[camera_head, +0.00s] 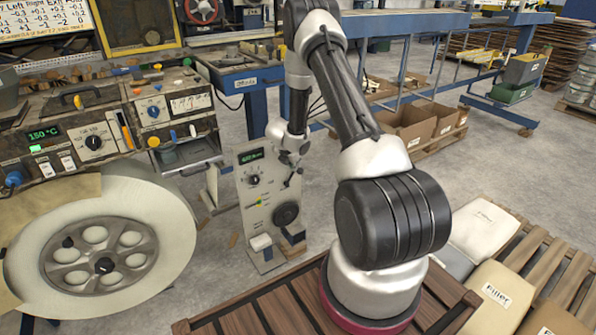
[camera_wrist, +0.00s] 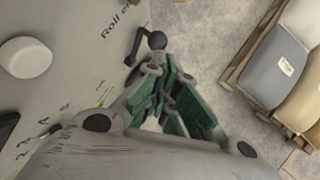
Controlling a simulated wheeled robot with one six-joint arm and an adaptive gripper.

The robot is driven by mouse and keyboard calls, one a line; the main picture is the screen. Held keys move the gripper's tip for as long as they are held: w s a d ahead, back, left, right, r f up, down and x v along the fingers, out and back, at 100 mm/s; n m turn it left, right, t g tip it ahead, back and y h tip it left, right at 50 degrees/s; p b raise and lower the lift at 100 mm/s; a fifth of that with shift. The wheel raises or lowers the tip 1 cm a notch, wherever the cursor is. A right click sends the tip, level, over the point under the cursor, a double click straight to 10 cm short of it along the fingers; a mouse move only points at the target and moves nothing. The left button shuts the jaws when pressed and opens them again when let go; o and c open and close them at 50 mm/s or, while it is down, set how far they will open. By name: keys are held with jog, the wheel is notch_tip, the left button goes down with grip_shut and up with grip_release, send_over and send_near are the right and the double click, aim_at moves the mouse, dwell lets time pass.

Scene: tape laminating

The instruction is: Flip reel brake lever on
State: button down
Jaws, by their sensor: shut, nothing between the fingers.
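A grey upright panel (camera_head: 254,215) stands beside the large reel (camera_head: 105,245). In the wrist view, a dark lever with a ball knob (camera_wrist: 156,40) sticks out of the panel beside printed text starting "Roll e"; I cannot tell if this is the reel brake lever. No label naming the reel brake is readable. My gripper (camera_head: 290,178) is in front of the panel's upper right part. In the wrist view my gripper (camera_wrist: 160,82) is shut and empty, its green-padded fingers just below the ball knob; contact cannot be told.
The panel also carries a green display (camera_head: 251,156), a selector knob (camera_head: 254,180) and a dark round knob (camera_head: 286,213). A control console (camera_head: 95,143) stands at the left. A slatted wooden platform (camera_head: 265,312) is in front. Filler sacks (camera_head: 496,295) lie at the right. Floor behind is partly clear.

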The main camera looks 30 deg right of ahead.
notch_tip(320, 180, up, 8)
jog(key=s, duration=0.2)
jog(key=shift+s+f, duration=0.15)
jog(key=shift+f, duration=0.05)
dwell(0.3)
